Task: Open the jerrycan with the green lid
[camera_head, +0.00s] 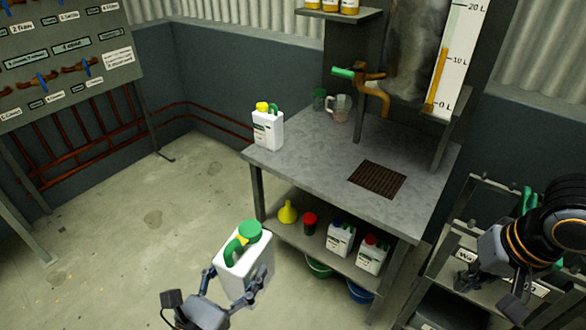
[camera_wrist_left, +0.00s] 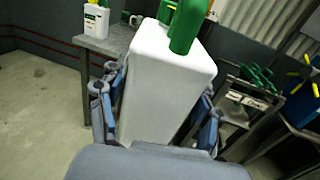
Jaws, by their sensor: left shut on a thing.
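A white jerrycan (camera_head: 245,262) with a green handle and a round green lid (camera_head: 250,230) is held in the air, slightly tilted, in front of the metal table. The lid is on the jerrycan. My left gripper (camera_head: 234,283) is shut on the jerrycan's body, one finger on each side. In the left wrist view the white body (camera_wrist_left: 163,85) fills the middle between the fingers, and part of the green handle (camera_wrist_left: 188,25) shows at the top. My right gripper (camera_head: 495,290) is at the lower right, away from the jerrycan; its finger opening is unclear.
The metal table (camera_head: 325,175) holds a jerrycan with a yellow lid (camera_head: 267,128), a clear jug (camera_head: 338,108) and a drain grate (camera_head: 377,179). Its lower shelf holds a yellow funnel (camera_head: 287,212) and two jerrycans with blue and red lids. A rack (camera_head: 470,250) stands at right. Floor at left is clear.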

